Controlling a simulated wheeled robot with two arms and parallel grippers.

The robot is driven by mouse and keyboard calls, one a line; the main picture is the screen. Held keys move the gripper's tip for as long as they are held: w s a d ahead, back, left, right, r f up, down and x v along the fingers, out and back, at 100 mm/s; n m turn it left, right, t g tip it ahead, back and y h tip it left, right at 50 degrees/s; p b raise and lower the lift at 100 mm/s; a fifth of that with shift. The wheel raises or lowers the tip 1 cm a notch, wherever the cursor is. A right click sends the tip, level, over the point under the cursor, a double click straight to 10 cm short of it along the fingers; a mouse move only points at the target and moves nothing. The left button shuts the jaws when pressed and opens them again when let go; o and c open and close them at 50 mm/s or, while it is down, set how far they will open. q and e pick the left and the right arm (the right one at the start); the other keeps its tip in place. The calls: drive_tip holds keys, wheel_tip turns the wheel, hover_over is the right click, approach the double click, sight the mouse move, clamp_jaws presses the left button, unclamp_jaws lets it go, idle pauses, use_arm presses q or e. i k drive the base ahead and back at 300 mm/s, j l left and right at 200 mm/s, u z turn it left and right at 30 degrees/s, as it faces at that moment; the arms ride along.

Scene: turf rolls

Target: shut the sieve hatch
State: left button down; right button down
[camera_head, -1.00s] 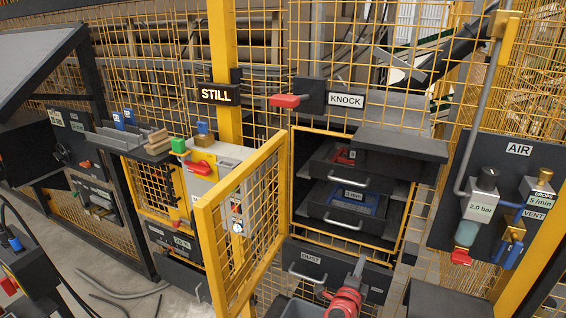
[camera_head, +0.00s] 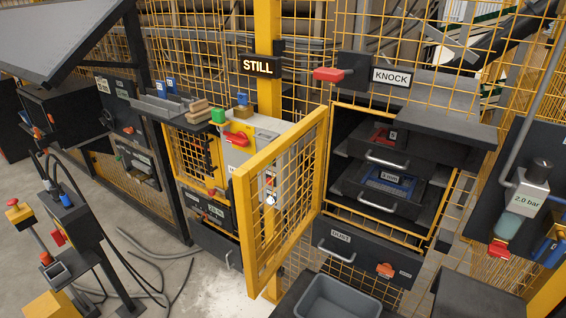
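The sieve hatch is a yellow-framed mesh door (camera_head: 246,235) in the middle of the head view. It stands wide open, swung out toward me and to the left of the sieve opening. Its far edge is beside the opening's left side. Through the opening I see two dark sieve drawers with pale handles, an upper one (camera_head: 385,160) with something red in it and a lower one (camera_head: 379,202) with a blue mesh. Neither of my grippers is in view, and nothing touches the hatch.
A dust drawer (camera_head: 338,245) with an orange piece sits under the opening, and a grey bin (camera_head: 335,305) stands below. A red knock lever (camera_head: 328,74) is above. A control pedestal (camera_head: 75,225) with cables stands at left.

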sight(243, 186)
drive_tip(key=i+j+z, duration=0.45)
drive_tip(key=j+z, duration=0.2)
drive_tip(key=j, duration=0.25)
drive_tip(key=i+j+z, duration=0.1)
drive_tip(key=j+z, duration=0.25)
drive_tip(key=j, duration=0.15)
drive_tip(key=i+j+z, duration=0.1)
drive_tip(key=j+z, duration=0.25)
drive_tip(key=j, duration=0.2)
drive_tip(key=j+z, duration=0.3)
drive_tip(key=j, duration=0.25)
